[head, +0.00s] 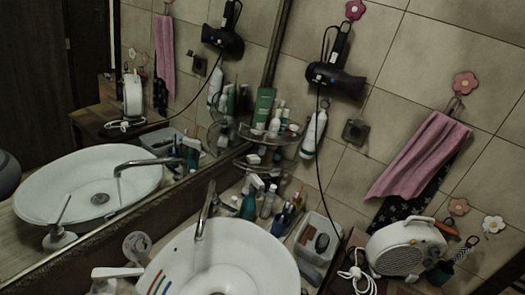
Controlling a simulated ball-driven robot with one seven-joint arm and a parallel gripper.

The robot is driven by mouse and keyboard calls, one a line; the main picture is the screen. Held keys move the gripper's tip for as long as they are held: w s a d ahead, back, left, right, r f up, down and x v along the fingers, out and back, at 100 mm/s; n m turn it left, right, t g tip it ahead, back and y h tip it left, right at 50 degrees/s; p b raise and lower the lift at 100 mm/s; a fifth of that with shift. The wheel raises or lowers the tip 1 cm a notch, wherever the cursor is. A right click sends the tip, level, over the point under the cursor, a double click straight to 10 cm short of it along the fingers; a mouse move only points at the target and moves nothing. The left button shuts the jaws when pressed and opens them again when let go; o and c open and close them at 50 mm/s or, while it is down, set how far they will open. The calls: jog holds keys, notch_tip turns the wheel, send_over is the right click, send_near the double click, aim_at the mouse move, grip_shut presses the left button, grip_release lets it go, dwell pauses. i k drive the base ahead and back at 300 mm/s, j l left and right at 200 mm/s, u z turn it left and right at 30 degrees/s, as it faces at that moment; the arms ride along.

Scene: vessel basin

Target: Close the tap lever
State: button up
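The chrome tap (205,212) stands at the back rim of the white vessel basin (270,250), its slim spout reaching over the bowl. I cannot clearly make out its lever, so I cannot tell whether it is open or closed. I cannot tell if water runs. The tap's reflection (147,162) shows in the mirror, over the reflected basin. My gripper is not in view. The lower part of the basin is cut off by the picture's bottom edge.
A white pump dispenser (117,272) stands left of the basin. Bottles (248,205) and a clear bin (318,238) crowd behind and right of it. A white fan heater (405,248), pink towel (422,155) and wall-hung hair dryer (335,80) are right. The mirror (120,90) fills the left.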

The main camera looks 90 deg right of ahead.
aim_at(218, 202)
jog(key=z, duration=1.9)
